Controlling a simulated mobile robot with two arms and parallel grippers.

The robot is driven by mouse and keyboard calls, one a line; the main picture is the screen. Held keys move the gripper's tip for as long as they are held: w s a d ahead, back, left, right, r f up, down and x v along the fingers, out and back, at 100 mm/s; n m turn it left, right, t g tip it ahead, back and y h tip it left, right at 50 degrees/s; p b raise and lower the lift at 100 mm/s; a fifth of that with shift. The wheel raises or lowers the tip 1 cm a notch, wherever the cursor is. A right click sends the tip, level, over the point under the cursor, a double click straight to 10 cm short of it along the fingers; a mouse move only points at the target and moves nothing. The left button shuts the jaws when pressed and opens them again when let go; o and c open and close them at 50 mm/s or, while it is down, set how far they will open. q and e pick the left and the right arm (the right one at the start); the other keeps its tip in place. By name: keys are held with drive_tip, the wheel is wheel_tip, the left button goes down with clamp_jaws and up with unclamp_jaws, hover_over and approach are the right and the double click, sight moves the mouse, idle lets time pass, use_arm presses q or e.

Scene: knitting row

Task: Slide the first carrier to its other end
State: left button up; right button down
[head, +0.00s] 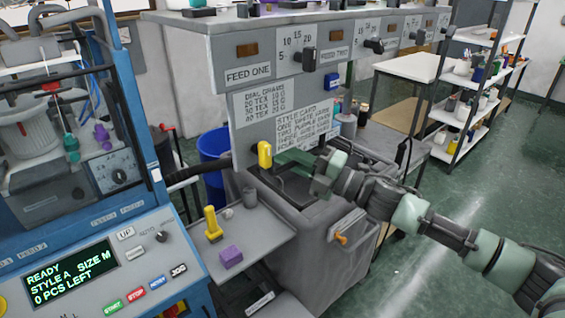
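No part is labelled as a carrier, so I cannot tell for certain which is the first. A yellow upright knob (265,155) stands at the left end of a dark slotted bed (292,182) below the feed panel. My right gripper (312,172) reaches in from the right over this bed, to the right of the yellow knob and apart from it. Its fingers are hard to make out, so its opening is unclear. A teal knob (71,147) and a purple knob (102,132) show inside the blue machine. My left gripper is out of view.
The blue machine's display (70,273) reads READY, STYLE A, SIZE M, 0 PCS LEFT. A grey side shelf (262,235) holds a yellow part (212,224) and a purple block (230,257). Open floor (420,265) lies right.

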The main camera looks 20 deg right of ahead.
drive_tip(key=shift+r, duration=0.75)
drive_tip(key=c, duration=1.4)
unclamp_jaws()
drive_tip(key=shift+f, duration=0.1)
drive_tip(key=shift+f, duration=0.1)
drive_tip(key=b+v, duration=0.4)
drive_tip(key=v, duration=0.3)
drive_tip(key=shift+s+d+b, duration=0.25)
drive_tip(key=shift+s+b, duration=0.05)
drive_tip(key=shift+b, duration=0.1)
